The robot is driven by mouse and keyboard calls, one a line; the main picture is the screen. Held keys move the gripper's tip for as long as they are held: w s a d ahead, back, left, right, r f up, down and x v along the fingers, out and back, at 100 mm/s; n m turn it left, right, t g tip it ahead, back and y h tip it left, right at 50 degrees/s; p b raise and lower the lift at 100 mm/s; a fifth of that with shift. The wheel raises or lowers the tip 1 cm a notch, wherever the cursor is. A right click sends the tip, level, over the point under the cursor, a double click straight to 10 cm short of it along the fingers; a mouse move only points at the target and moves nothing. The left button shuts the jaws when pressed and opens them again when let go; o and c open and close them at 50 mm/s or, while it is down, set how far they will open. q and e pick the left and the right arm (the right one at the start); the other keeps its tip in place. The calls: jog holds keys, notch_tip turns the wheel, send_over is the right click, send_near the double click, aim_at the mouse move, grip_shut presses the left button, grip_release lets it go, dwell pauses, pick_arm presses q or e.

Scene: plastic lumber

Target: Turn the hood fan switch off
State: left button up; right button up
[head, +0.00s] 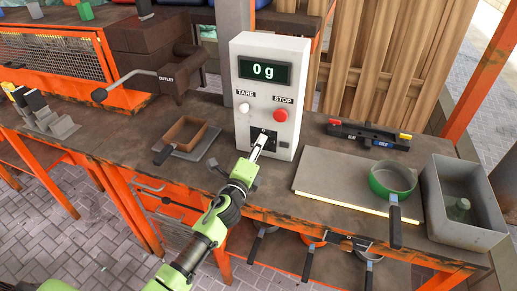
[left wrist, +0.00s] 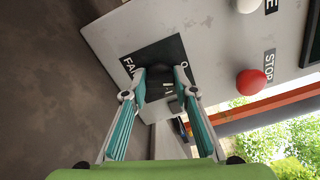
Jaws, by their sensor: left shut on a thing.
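The fan switch sits on a black plate (head: 255,133) low on the front of a white control box (head: 265,90). The wrist view shows this black plate (left wrist: 168,50) with part of a "FAN" label. My left gripper (head: 262,141) reaches up to the plate from the front. In the wrist view its two fingers (left wrist: 160,82) are closed in on the small dark switch, one on each side. The fingertips hide much of the switch, and I cannot tell which position it is in. My right gripper is not in view.
The box has a "0 g" display (head: 264,71), a white TARE button (head: 244,107) and a red STOP button (head: 280,115). A green pan (head: 393,178) and a grey bin (head: 462,205) stand right on the bench.

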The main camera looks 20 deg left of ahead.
pick_arm(q)
jog(key=n, duration=0.3)
jog(key=shift+f, duration=0.1)
jog(key=shift+n, duration=0.3)
dwell(0.4)
jog(key=o, duration=1.1)
jog(key=shift+s, duration=0.1)
jog(key=s, duration=1.2)
jog(key=shift+a, duration=0.2)
jog(key=shift+w, duration=0.1)
